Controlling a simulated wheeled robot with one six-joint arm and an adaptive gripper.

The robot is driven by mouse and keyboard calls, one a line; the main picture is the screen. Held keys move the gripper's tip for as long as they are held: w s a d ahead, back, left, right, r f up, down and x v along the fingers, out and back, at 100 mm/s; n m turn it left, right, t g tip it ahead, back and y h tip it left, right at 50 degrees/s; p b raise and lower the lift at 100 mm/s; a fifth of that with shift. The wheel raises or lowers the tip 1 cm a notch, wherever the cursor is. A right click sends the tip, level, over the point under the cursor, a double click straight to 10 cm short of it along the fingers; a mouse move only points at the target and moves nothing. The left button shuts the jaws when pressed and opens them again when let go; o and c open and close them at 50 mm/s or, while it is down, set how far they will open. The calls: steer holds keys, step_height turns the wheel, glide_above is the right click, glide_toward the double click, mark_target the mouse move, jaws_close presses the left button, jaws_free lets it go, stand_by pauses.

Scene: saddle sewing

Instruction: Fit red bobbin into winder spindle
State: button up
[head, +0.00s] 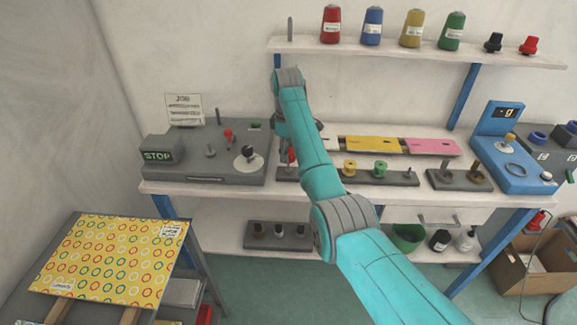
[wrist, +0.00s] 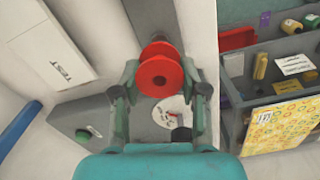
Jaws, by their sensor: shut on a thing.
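My gripper (head: 287,146) is shut on the red bobbin (wrist: 160,76), which sits between the two fingers in the wrist view with one round flange and its centre hole facing the camera. In the head view the red bobbin (head: 291,156) is partly hidden by my arm, over the left end of the dark bobbin rack (head: 320,180). I cannot tell whether it touches the rack. The grey winder (head: 190,168) is to the left, apart from the bobbin. It carries short posts (head: 210,150), a red-topped lever (head: 228,136) and a white disc with a black knob (head: 248,155).
A yellow bobbin (head: 350,167) and a green bobbin (head: 379,168) stand on the rack. A shelf (head: 400,46) with thread cones is above. A blue device (head: 512,160) stands at the right.

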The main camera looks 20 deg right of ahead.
step_height(320, 180, up, 4)
steer(key=shift+f, duration=0.1)
stand_by(0.4)
